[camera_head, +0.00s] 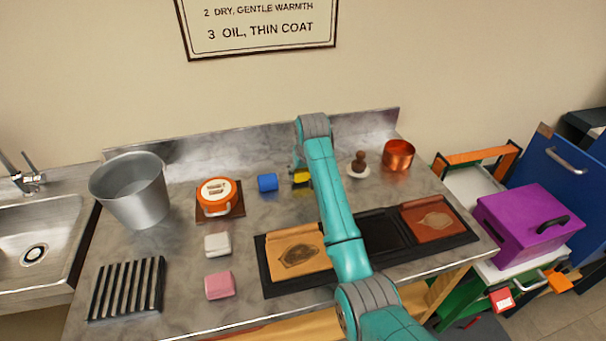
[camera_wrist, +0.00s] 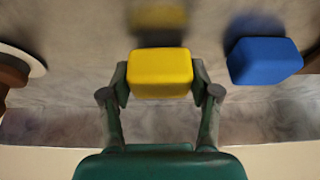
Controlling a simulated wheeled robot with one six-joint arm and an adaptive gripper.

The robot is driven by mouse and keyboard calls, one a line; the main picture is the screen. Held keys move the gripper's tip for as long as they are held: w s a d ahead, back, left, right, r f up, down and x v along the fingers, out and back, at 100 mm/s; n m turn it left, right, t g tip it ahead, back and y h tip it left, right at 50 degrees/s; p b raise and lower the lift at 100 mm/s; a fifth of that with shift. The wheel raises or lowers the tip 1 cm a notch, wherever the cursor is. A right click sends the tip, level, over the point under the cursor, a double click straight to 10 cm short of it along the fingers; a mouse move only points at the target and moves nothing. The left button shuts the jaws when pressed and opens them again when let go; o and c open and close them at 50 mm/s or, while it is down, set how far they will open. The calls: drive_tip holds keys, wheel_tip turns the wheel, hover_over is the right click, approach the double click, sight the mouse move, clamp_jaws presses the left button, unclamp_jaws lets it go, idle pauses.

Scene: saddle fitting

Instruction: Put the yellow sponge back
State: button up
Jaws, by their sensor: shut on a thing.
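The yellow sponge (camera_wrist: 160,74) is a small rounded block in the wrist view, gripped between the two fingers of my gripper (camera_wrist: 160,84). In the head view only part of the yellow sponge (camera_head: 302,177) shows, left of my teal arm, towards the back of the metal counter. A dark shadow lies apart from the sponge in the wrist view, so it seems held above the counter. A blue sponge (camera_head: 267,182) lies just to its left in the head view, and it also shows in the wrist view (camera_wrist: 264,62).
On the counter (camera_head: 185,254) are a white sponge (camera_head: 217,245), a pink sponge (camera_head: 219,285), a black rack (camera_head: 126,288), a metal bucket (camera_head: 131,190), an orange pot (camera_head: 216,196), a copper pot (camera_head: 398,155) and a black tray (camera_head: 285,289). My arm crosses the tray.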

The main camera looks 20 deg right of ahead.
drive_tip(key=shift+f, duration=0.5)
drive_tip(key=shift+f, duration=0.1)
drive_tip(key=o, duration=1.1)
drive_tip(key=v, duration=1.2)
drive_tip(key=shift+s, duration=0.1)
